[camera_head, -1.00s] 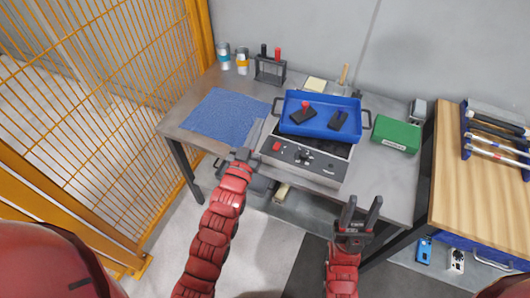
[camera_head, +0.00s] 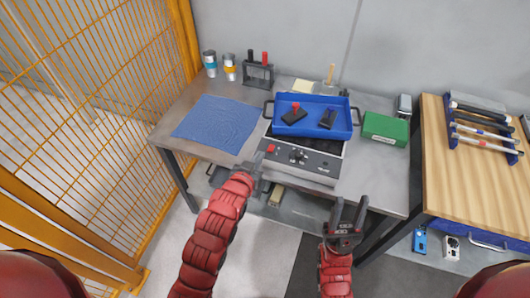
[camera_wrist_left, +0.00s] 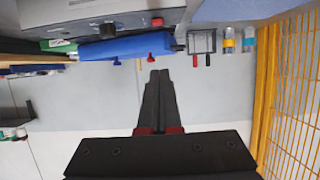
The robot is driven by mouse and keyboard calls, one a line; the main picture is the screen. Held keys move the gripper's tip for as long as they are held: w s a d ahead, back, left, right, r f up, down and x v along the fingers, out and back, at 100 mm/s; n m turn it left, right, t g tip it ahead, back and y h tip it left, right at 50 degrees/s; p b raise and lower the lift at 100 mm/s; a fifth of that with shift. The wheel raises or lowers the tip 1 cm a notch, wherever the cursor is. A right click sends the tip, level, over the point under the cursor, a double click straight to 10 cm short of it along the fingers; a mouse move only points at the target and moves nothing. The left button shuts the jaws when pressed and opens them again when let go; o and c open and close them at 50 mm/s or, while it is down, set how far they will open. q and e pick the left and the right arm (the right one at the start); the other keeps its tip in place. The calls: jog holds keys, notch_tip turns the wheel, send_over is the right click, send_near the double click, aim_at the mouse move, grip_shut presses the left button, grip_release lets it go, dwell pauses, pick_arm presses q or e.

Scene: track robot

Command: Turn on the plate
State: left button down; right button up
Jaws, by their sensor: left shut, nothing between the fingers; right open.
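The plate (camera_head: 318,162) is a grey device with a dark front panel on the table, carrying a red button (camera_head: 271,148) and a black knob (camera_head: 297,155). Its top is mostly hidden under a blue tray (camera_head: 345,118). My left gripper (camera_head: 257,168) is shut and empty, just below and left of the red button in the head view; contact is not visible. In the left wrist view, which looks upside down, the shut fingers (camera_wrist_left: 160,80) point toward the red button (camera_wrist_left: 157,22), with the knob (camera_wrist_left: 107,28) to its left. My right gripper (camera_head: 348,212) is open and empty in front of the table.
The tray holds dark parts, one with a red top. A blue mat (camera_head: 215,122) lies left of the plate, a green box (camera_head: 385,129) right. Cans (camera_head: 210,63) and a black rack (camera_head: 258,74) stand behind. An orange fence (camera_head: 90,110) borders the left.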

pick_arm(q)
jog(key=p, duration=0.3)
send_over(268, 157)
notch_tip(268, 157, down, 3)
jog(key=shift+a+r, duration=0.1)
notch_tip(268, 157, down, 4)
jog(key=shift+r+p, duration=0.1)
jog(key=shift+p, duration=1)
jog(key=shift+f, duration=0.35)
